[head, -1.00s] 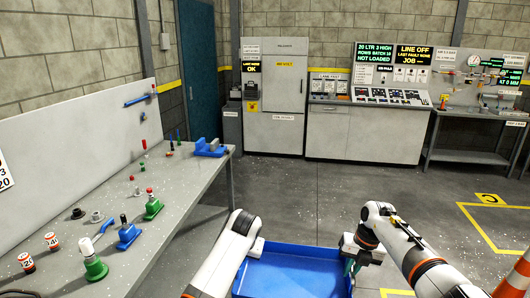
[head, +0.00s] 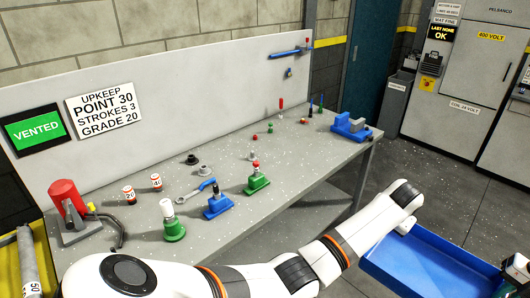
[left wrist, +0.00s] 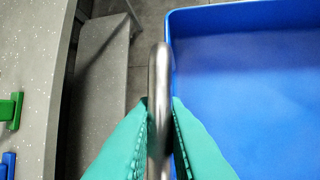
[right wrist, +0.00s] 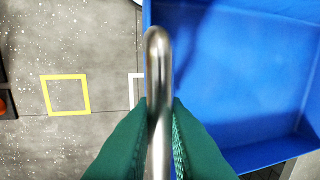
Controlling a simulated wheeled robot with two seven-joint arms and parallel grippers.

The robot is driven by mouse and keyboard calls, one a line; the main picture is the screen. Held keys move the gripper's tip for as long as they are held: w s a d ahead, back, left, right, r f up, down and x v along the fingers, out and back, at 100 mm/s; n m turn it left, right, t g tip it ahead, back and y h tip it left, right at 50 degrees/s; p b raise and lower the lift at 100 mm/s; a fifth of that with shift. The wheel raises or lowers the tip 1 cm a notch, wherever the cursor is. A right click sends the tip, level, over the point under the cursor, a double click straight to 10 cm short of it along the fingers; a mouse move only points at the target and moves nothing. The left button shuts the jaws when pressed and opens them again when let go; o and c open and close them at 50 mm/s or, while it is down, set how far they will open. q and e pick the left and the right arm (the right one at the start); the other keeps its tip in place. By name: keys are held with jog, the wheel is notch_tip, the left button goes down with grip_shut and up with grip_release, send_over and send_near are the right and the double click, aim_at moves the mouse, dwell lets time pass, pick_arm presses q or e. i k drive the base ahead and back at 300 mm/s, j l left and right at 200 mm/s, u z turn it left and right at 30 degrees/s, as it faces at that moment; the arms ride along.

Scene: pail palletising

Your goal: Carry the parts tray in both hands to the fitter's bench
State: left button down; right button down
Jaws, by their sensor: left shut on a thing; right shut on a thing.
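The blue parts tray (head: 430,262) is at the lower right of the head view, held off the floor beside the bench; the part of its inside that shows is bare. In the left wrist view my left gripper (left wrist: 160,125) is shut on a metal bar handle (left wrist: 160,70) at the edge of the tray (left wrist: 245,90). In the right wrist view my right gripper (right wrist: 160,125) is shut on a like handle (right wrist: 157,65) beside the tray (right wrist: 235,75). The fitter's bench (head: 300,165) is grey, with several small items on it.
On the bench are a blue vice (head: 350,127), a green-based tool (head: 257,180), a blue-based tool (head: 217,205) and a red-topped device (head: 67,198). The bench's front middle and right have bare patches. Grey cabinets (head: 460,80) stand at the back right. Floor shows between.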

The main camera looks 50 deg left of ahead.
aim_at(304, 152)
jog(key=i, duration=1.25)
jog(key=i+u, duration=0.1)
jog(key=i, duration=0.55)
jog(key=i+l+u, duration=0.1)
jog(key=i, duration=0.5)
jog(key=i+u, duration=0.3)
jog(key=i+l+u, duration=0.15)
jog(key=i+u, duration=0.25)
jog(key=u, duration=0.35)
jog(key=i+u, duration=0.1)
jog(key=u, duration=0.3)
jog(key=i+l+u, duration=0.1)
jog(key=u, duration=0.35)
jog(key=l+u, duration=0.1)
jog(key=u, duration=0.3)
jog(key=i+l+u, duration=0.1)
jog(key=u, duration=0.35)
